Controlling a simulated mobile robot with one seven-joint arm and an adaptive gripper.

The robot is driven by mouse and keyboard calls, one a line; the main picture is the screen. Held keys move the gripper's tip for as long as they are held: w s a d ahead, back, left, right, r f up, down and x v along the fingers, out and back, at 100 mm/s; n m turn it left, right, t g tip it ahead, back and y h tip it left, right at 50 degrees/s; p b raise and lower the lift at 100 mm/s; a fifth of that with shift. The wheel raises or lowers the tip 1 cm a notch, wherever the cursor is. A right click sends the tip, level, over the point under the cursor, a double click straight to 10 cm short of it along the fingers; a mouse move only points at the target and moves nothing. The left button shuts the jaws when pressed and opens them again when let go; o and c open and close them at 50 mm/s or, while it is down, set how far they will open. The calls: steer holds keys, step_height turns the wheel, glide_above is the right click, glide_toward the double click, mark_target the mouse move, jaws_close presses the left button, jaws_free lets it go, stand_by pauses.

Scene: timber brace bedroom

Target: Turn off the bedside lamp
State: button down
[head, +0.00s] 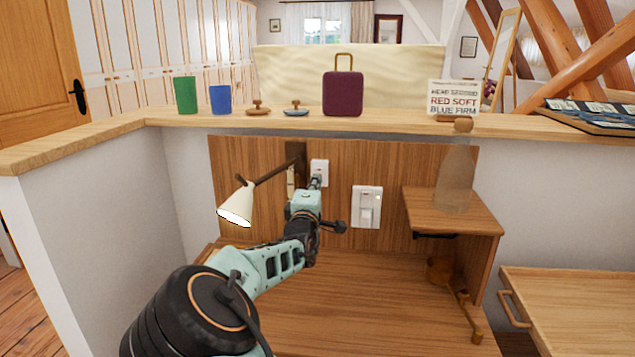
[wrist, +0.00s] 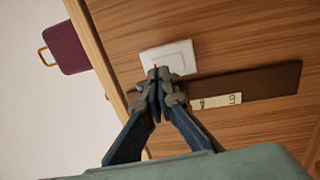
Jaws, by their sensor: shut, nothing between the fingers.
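The bedside lamp has a cream cone shade (head: 236,203) on a dark arm fixed to a dark upright wall mount (head: 297,160); the shade's opening looks bright. A small white switch plate (head: 319,166) is on the wood panel just right of the mount. It also shows in the wrist view (wrist: 180,58). A larger white switch (head: 366,208) is further right and lower. My gripper (head: 316,184) is shut and empty, its tips at the small plate's lower part in the head view. In the wrist view, the fingertips (wrist: 157,76) overlap the plate's edge; contact cannot be told.
A translucent bottle-shaped object (head: 455,178) stands on the right shelf (head: 420,205). A pale label (wrist: 215,101) is on the mount.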

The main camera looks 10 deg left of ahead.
mark_target(319, 171)
steer(key=shift+w+r+b, duration=0.15)
steer(key=shift+w+b, duration=0.15)
steer(key=shift+w, duration=1.2)
steer(key=shift+r, duration=0.1)
steer(key=p, duration=0.2)
steer(key=shift+w+r+g+p, duration=0.3)
steer(key=shift+r+g+p, duration=0.05)
steer(key=shift+r+g, duration=0.05)
steer(key=shift+f+b, duration=0.3)
steer(key=shift+f, duration=0.05)
steer(key=shift+s, duration=0.1)
